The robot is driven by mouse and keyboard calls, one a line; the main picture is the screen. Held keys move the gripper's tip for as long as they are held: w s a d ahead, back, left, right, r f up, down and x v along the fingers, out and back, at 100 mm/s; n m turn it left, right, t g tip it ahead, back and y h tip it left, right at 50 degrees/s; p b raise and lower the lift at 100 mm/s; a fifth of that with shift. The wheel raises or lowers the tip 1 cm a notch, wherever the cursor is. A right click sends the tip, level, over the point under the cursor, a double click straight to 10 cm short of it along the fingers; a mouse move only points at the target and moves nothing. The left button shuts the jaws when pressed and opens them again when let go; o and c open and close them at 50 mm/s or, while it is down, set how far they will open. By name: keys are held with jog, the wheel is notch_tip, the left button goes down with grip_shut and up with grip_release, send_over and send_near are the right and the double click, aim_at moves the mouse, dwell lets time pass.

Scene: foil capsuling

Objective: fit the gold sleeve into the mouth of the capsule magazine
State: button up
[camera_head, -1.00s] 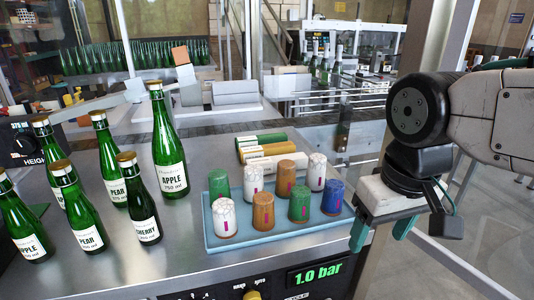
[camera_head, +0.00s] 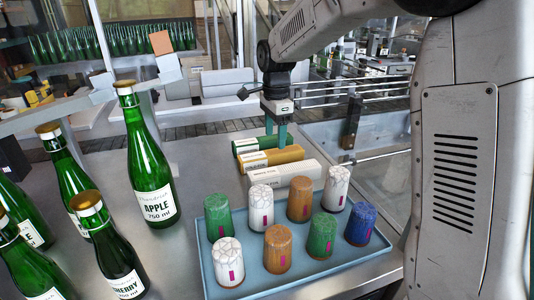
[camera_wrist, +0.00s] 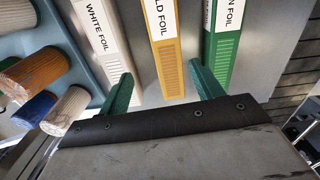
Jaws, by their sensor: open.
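The gold sleeve (camera_head: 290,154) is a long yellow box lying on the steel table between a white one and a green one. In the wrist view the gold sleeve (camera_wrist: 172,75) reads "LD FOIL" and lies between my two green fingers. My gripper (camera_head: 277,142) points down over the row of boxes. In the wrist view my gripper (camera_wrist: 160,80) is open and empty, with one finger towards the white box and one towards the green box. I cannot tell whether the fingertips touch the table. I cannot surely make out the capsule magazine or its mouth.
The white foil box (camera_head: 300,173) and green foil box (camera_head: 258,144) flank the gold one closely. A blue tray (camera_head: 262,284) with several coloured capsules stands in front. Green bottles (camera_head: 148,165) stand at left. A grey angled piece with an orange block (camera_head: 160,42) is behind them.

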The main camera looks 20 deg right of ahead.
aim_at(271, 153)
jog(key=shift+w+a+f, duration=0.1)
jog(key=shift+w+f, duration=0.25)
jog(key=shift+w, duration=0.2)
jog(key=shift+w+f+m, duration=0.15)
jog(key=shift+f+m, duration=0.15)
jog(key=shift+f, duration=0.05)
jog(key=f, duration=0.7)
jog(key=shift+a, duration=0.2)
jog(key=c, duration=1.1)
